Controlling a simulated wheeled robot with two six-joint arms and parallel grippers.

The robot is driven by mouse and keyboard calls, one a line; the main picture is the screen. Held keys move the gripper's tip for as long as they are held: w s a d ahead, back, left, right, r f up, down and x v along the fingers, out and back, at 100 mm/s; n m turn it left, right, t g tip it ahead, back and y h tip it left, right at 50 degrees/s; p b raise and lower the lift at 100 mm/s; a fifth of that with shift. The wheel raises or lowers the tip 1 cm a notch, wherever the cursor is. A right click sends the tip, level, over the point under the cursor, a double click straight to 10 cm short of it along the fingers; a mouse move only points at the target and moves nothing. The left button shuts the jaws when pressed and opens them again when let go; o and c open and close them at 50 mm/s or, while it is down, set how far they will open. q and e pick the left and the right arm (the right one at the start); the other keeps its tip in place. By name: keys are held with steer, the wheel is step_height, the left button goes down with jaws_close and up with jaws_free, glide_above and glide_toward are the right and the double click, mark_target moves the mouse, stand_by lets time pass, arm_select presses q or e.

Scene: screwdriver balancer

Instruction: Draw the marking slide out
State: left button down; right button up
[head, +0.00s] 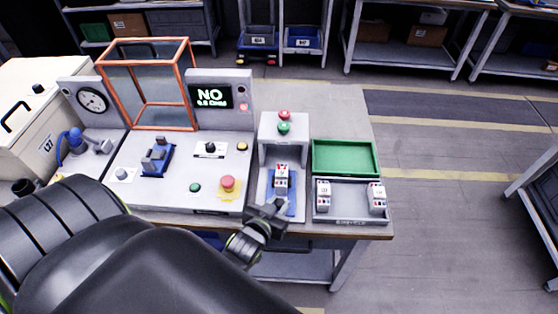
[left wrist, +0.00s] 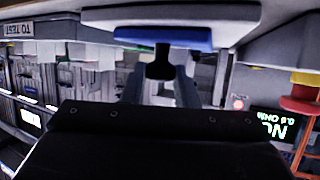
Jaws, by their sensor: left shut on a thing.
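The marking slide (head: 291,204) is a blue plate at the front of the grey marking station (head: 283,127), which has a red and a green button on top. A small white-and-grey device (head: 281,177) stands on the slide. My left gripper (head: 272,210) is at the slide's front edge. In the left wrist view the gripper fingers (left wrist: 160,88) are shut on a dark handle (left wrist: 159,64) below the blue slide edge (left wrist: 150,37). The gripper covers the handle in the head view. My right gripper is not in view.
Right of the station are a green tray (head: 345,143) and a grey tray (head: 348,213) holding devices. To the left is a test panel with a red emergency button (head: 228,183), an orange-framed guard (head: 147,129) and a screen reading NO. Floor is clear beyond the bench's right edge.

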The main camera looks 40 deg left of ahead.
arm_select(q)
steer(key=shift+s+d, duration=0.25)
steer(key=shift+s, duration=0.2)
steer(key=shift+f, duration=0.1)
steer(key=c, duration=1.5)
jaws_free()
steer(key=o, duration=0.4)
steer(key=shift+s+d, duration=0.1)
steer(key=shift+s, duration=0.05)
steer(key=shift+c, duration=0.2)
